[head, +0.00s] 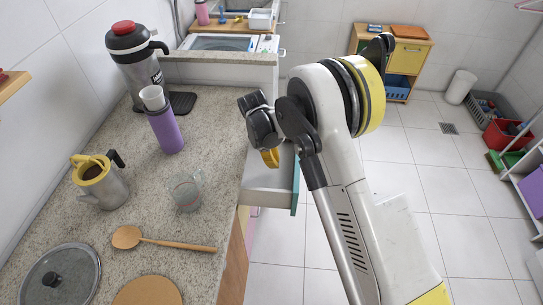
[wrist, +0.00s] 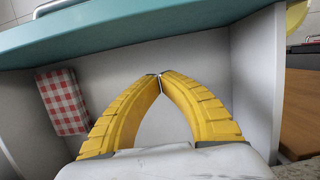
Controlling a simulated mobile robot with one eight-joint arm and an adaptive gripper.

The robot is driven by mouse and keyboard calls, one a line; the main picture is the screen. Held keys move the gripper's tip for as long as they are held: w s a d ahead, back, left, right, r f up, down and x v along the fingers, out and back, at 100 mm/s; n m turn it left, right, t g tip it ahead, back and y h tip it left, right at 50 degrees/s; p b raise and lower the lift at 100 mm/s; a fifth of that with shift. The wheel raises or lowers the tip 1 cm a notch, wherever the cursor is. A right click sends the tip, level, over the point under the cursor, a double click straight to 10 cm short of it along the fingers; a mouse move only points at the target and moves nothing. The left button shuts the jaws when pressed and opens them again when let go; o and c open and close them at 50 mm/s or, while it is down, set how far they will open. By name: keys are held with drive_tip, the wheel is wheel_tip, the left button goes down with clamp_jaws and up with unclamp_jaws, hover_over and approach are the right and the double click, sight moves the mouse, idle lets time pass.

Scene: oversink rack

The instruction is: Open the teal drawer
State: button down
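The teal drawer stands pulled out from under the counter's right side in the head view, its teal front (head: 296,187) edge-on and its pale inside (head: 268,178) showing. In the wrist view the teal front (wrist: 150,32) runs across the top, with the white inner walls around. My gripper's yellow fingers (wrist: 160,76) are over or in the open drawer, behind its front. Their tips meet with nothing visible between them. In the head view my gripper (head: 270,158) shows only partly, as my wrist hides the rest. I cannot tell whether the fingers touch the drawer.
A red-and-white checked cloth (wrist: 64,102) lies at the left inside the drawer. The counter (head: 205,130) holds a purple bottle (head: 165,132), a clear glass (head: 186,192), a wooden spoon (head: 165,241) and a yellow-topped pitcher (head: 100,183). The tiled floor (head: 300,262) beside the drawer is clear.

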drive_tip(key=shift+x, duration=1)
drive_tip(key=d, duration=0.1)
drive_tip(key=d+b, duration=0.1)
drive_tip(key=shift+d+r, duration=0.2)
drive_tip(key=shift+d, duration=0.2)
drive_tip(key=shift+s+d+r, duration=0.1)
drive_tip(key=shift+d, duration=0.45)
drive_tip(key=d+b, duration=0.1)
drive_tip(key=d, duration=1.1)
drive_tip(key=shift+s, duration=0.15)
